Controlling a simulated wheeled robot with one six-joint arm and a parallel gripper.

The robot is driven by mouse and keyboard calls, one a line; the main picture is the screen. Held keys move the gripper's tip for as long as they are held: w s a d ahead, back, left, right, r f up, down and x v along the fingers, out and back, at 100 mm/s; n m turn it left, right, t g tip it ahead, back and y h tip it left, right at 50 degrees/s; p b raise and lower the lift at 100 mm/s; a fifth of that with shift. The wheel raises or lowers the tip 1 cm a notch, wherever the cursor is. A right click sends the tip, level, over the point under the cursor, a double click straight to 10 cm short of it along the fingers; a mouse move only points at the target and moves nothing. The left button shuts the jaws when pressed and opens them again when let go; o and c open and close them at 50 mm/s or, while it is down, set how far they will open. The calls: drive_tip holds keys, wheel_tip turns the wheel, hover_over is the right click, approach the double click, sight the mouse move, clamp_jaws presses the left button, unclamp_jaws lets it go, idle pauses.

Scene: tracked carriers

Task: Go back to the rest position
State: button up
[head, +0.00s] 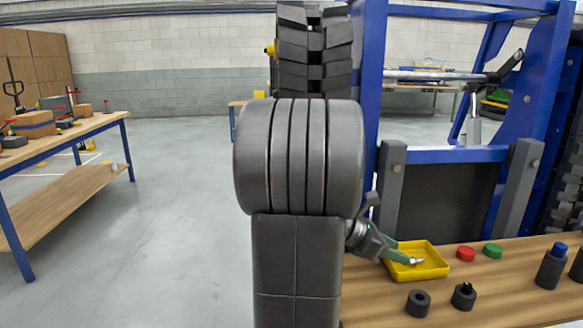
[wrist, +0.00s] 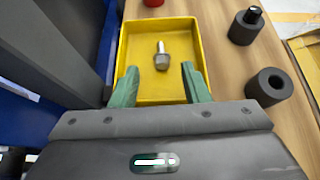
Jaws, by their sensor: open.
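My gripper (wrist: 159,88) is open and empty. In the wrist view its two green fingers stand apart over the near part of a yellow tray (wrist: 126,56). A grey metal bolt (wrist: 161,60) lies in the tray, beyond the fingertips and apart from them. In the head view my gripper (head: 398,258) reaches over the left side of the yellow tray (head: 432,268) on the wooden bench, and the bolt (head: 414,261) shows just past its tip. My dark arm covers the middle of the head view and hides part of the bench.
A red cap (head: 465,254) and a green cap (head: 492,250) lie right of the tray. Black rings (head: 418,303) and (head: 464,296), plus a blue-topped cylinder (head: 551,266), stand nearby. A blue frame (head: 373,80) rises behind the bench. Open floor (head: 180,190) lies left, before another table (head: 60,142).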

drive_tip(key=shift+w+d+f, duration=0.1)
drive_tip(key=shift+d+f, duration=0.05)
drive_tip(key=shift+d, duration=0.5)
drive_tip(key=shift+w+d+f, duration=0.1)
drive_tip(key=shift+d+f, duration=0.05)
drive_tip(key=shift+d, duration=0.45)
drive_tip(key=shift+r+p, duration=0.35)
drive_tip(key=shift+a+f, duration=0.1)
